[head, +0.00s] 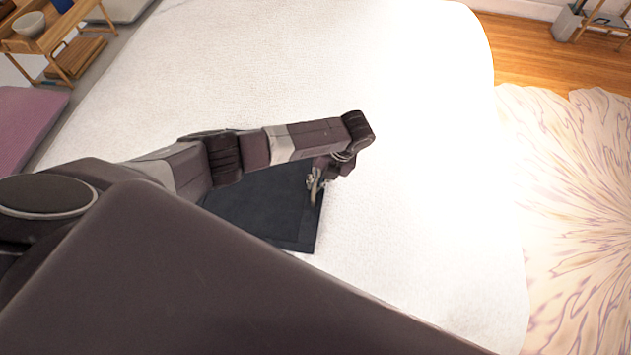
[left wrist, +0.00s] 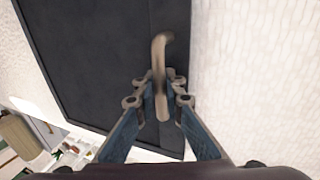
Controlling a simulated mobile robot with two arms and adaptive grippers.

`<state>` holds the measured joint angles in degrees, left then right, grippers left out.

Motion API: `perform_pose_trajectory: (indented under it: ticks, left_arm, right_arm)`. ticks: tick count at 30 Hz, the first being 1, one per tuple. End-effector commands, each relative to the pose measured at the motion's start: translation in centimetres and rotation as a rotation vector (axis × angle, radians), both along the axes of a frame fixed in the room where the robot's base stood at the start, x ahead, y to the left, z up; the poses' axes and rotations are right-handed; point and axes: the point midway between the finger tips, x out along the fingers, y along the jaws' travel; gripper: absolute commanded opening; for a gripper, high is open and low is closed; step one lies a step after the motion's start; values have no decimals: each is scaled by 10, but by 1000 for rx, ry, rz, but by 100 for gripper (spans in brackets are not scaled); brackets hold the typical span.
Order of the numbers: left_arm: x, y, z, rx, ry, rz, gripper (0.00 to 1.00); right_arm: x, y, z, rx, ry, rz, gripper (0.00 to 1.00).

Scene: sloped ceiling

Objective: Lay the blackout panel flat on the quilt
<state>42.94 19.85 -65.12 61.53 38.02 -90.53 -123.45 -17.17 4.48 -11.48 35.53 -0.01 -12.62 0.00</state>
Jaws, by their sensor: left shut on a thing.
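The blackout panel (head: 260,210) is a dark, near-black flat sheet over the white quilt (head: 425,130) in the head view, partly hidden by my left arm. It also shows in the left wrist view (left wrist: 95,55), with a tan curved handle (left wrist: 161,48) near one edge. My left gripper (head: 316,184) is shut on this handle, and its fingertips (left wrist: 157,96) close around it in the left wrist view. The panel looks roughly level with the quilt, but I cannot tell whether its whole underside touches. My right gripper is not in view.
A patterned rug (head: 575,200) lies on the wooden floor (head: 540,60) at right. The quilt right of the panel is clear.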

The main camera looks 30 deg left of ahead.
Motion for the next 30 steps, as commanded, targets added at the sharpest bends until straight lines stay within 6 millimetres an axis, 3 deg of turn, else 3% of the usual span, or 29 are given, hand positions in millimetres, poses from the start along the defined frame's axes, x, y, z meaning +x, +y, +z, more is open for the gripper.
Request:
perform_pose_trajectory:
  ticks: [28,29,30]
  left_arm:
    - [0,0,-8,0,0,0,0]
    - [0,0,-8,0,0,0,12]
    - [0,0,-8,1,0,0,16]
  right_arm:
    - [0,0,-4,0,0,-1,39]
    - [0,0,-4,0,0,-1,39]
    - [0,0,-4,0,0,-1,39]
